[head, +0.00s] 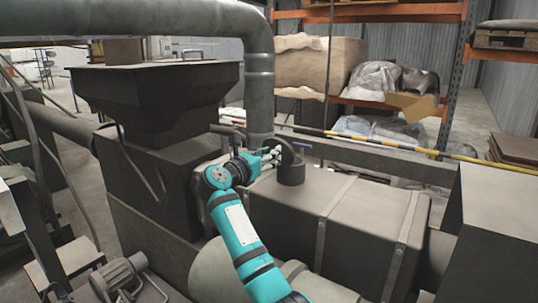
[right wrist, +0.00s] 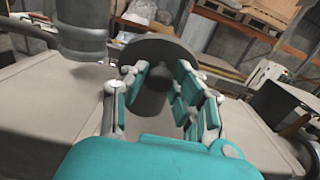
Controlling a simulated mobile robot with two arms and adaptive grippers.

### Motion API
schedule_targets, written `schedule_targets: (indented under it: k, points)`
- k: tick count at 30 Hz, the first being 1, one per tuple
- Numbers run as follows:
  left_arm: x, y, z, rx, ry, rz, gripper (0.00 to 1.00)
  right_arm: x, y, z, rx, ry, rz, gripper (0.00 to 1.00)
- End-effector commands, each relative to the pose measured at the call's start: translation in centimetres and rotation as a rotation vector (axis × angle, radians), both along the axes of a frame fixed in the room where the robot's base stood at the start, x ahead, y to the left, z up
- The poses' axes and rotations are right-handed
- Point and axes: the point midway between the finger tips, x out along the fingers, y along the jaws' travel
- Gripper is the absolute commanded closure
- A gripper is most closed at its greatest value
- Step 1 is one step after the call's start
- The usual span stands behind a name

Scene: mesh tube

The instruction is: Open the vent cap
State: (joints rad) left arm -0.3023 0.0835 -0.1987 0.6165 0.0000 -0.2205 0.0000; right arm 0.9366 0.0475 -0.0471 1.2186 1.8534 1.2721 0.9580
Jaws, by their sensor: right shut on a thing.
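The vent cap (head: 287,149) is dark grey and shows as a tilted round edge above the short dark vent pipe (head: 291,174) on top of the long grey machine housing. In the right wrist view the cap (right wrist: 158,46) is a broad dark disc beyond the fingers, with a dark cylindrical part in front of it. My right gripper (head: 271,156) is at the left side of the cap and pipe. In the wrist view the right gripper's fingers (right wrist: 160,88) are on both sides of the dark cylindrical part, shut on the cap. The fingers partly hide the cap. My left gripper is out of view.
A thick vertical pipe (head: 260,92) stands just left of the vent. A dark hopper (head: 153,95) rises farther left. A yellow-black rail (head: 400,149) and loaded shelves lie behind. The housing top (head: 335,195) right of the vent is clear.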

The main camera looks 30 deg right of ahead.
Motion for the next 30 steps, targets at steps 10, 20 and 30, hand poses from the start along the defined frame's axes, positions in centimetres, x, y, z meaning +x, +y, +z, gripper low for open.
schedule_targets:
  k: [10,20,30]
  points:
    - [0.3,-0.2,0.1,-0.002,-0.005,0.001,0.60,0.0,-0.1,0.0,0.003,0.000,-0.001,1.00]
    - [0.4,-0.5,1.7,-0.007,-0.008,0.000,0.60,0.5,-1.2,1.6,0.176,0.066,-0.002,1.00]
    - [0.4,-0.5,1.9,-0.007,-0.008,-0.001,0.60,0.7,-1.7,1.6,0.236,0.099,0.001,1.00]
